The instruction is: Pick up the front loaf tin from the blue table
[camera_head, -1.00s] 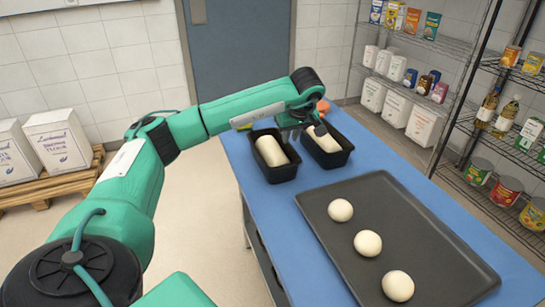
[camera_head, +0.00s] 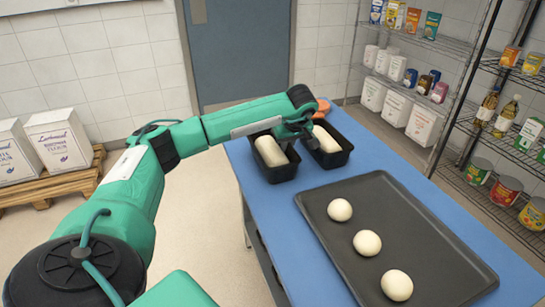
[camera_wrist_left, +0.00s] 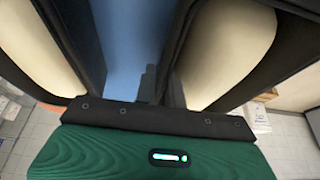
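Two black loaf tins, each holding a pale loaf of dough, stand side by side at the far end of the blue table (camera_head: 293,215) in the head view. The left tin (camera_head: 283,175) stands a little nearer to me than the right tin (camera_head: 336,160). My left gripper (camera_head: 299,143) points down at the gap between them, by their facing walls. In the left wrist view, a tin wall (camera_wrist_left: 75,45) shows on each side of a strip of blue table, with dark finger parts in between. Whether the fingers grip a wall is unclear. My right gripper is out of view.
A dark tray (camera_head: 440,240) with three dough balls covers the nearer part of the table. An orange item (camera_head: 322,107) lies behind the tins. Wire shelves (camera_head: 430,45) with groceries stand at the right. White boxes (camera_head: 58,140) sit on a pallet at left.

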